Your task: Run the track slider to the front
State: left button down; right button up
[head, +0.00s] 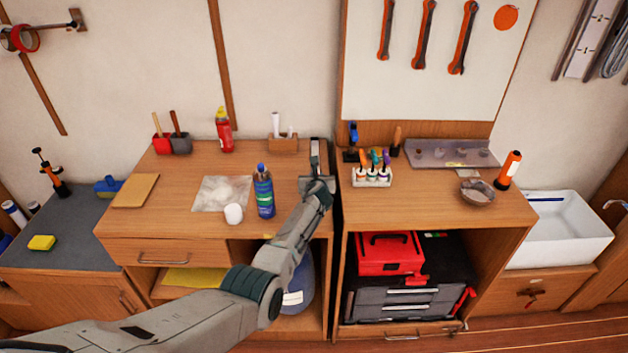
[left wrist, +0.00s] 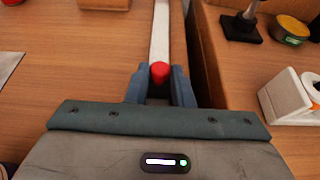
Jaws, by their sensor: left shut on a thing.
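The track is a pale metal strip on the bench top near its right edge, in the head view (head: 315,152) and running away from me in the left wrist view (left wrist: 161,32). The slider shows as a red knob (left wrist: 160,71) on the near visible part of the track in the left wrist view. My left gripper (head: 317,178) is shut on this knob, one finger on each side; the fingers also show in the left wrist view (left wrist: 160,80). In the head view my gripper hides the slider and the track's near part. My right gripper is not in view.
A narrow gap separates this bench from the right one, where a rack of coloured-handled tools (head: 371,178) stands. A wooden holder (head: 283,144) is behind, left of the track.

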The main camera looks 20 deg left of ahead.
pick_arm(q)
jog(key=shift+r, duration=0.15)
jog(key=c, duration=1.3)
grip_release()
jog(key=shift+s+d+p, duration=0.1)
jog(key=shift+s+p, duration=0.1)
jog(key=shift+p, duration=0.1)
jog(key=p+v, duration=0.3)
jog(key=v, duration=0.5)
jog(key=shift+s+r, duration=0.1)
jog(key=shift+s, duration=0.05)
jog(key=shift+v, duration=1)
